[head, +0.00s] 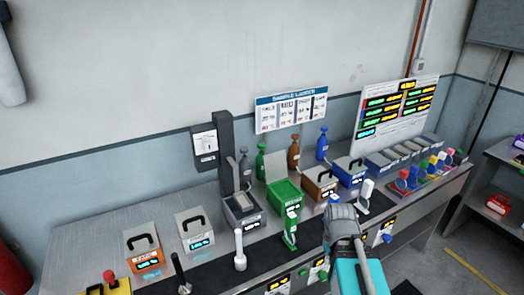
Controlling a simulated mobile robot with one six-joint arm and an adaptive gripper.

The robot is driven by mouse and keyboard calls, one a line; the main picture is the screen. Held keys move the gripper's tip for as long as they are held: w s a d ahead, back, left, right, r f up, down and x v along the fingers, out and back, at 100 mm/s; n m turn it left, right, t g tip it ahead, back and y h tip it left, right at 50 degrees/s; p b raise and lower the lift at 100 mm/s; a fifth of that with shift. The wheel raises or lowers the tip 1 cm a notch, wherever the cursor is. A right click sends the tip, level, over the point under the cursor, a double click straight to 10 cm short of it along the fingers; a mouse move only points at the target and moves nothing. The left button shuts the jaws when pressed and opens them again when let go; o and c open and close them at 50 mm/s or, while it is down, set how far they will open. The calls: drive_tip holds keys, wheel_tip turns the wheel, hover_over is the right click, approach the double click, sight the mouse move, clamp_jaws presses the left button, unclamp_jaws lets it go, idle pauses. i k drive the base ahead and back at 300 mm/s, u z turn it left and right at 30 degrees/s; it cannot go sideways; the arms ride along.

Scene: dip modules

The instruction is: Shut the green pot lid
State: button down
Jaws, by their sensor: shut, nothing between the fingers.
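The green pot (290,205) stands on the bench near the middle of the head view, with a label on its front. Its lid (276,166) looks raised, standing up at the pot's back edge, and the green inside shows. My gripper (337,207) is shut and empty. In the picture it is to the right of the green pot and in front of the brown pot, apart from the green lid. Its fingertips are small and hard to make out.
A green handle-like fixture (291,232) stands in front of the green pot. A brown pot (322,190) and a blue pot (352,180) stand to the right. A dark grey pot (242,213) is to the left, beside a tall column (225,150). Bottles stand behind.

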sight(275, 165)
drive_tip(key=u, duration=0.6)
drive_tip(key=i, duration=0.9)
drive_tip(key=z, duration=0.3)
